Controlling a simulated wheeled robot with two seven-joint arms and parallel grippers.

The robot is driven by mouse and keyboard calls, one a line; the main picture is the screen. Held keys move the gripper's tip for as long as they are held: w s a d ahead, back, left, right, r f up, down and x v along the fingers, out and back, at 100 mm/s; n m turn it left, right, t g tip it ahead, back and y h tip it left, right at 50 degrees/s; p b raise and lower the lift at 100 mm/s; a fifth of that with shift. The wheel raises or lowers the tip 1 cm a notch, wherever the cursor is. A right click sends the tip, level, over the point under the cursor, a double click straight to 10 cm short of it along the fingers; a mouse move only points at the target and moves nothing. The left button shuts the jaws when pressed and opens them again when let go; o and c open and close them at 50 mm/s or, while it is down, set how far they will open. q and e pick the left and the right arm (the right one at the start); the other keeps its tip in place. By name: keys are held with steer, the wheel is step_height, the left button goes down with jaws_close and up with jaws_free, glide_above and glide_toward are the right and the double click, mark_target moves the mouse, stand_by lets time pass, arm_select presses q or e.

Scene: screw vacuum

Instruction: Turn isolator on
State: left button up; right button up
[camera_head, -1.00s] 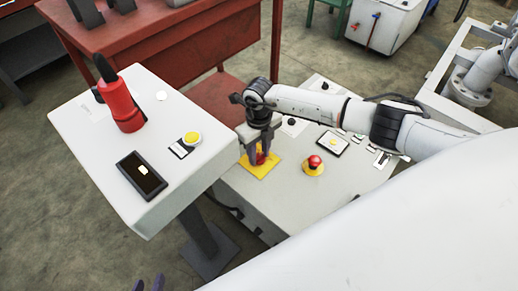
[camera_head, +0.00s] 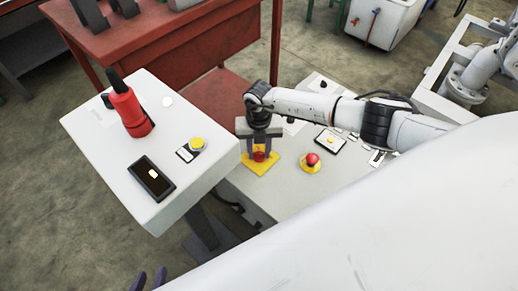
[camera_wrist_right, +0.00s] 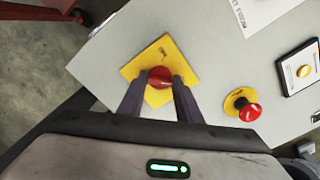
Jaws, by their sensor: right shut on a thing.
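The isolator is a red rotary knob (camera_head: 260,156) on a square yellow plate (camera_head: 254,168), set in the grey panel. In the right wrist view the knob (camera_wrist_right: 158,76) sits between the fingertips, on its yellow plate (camera_wrist_right: 136,68). My right gripper (camera_head: 260,154) points down from above and is shut on the knob, with one finger on each side. The fingers hide part of the knob and plate. My left gripper (camera_head: 149,280) shows only as two dark fingertips at the bottom edge, apart with nothing visible between them.
A red emergency button (camera_head: 312,160) on a yellow base stands right of the isolator. A raised white box (camera_head: 125,182) at left carries a red handle (camera_head: 130,112) and a yellow button (camera_head: 197,143). A red table (camera_head: 165,45) stands behind.

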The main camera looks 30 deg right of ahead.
mark_target(259, 154)
stand_by(0.4)
steer(key=o, duration=1)
steer(key=shift+o, duration=0.2)
steer(key=shift+r, duration=0.1)
step_height(259, 154, up, 10)
steer(key=p, duration=0.2)
steer(key=shift+p, duration=0.4)
steer(key=shift+s, duration=0.1)
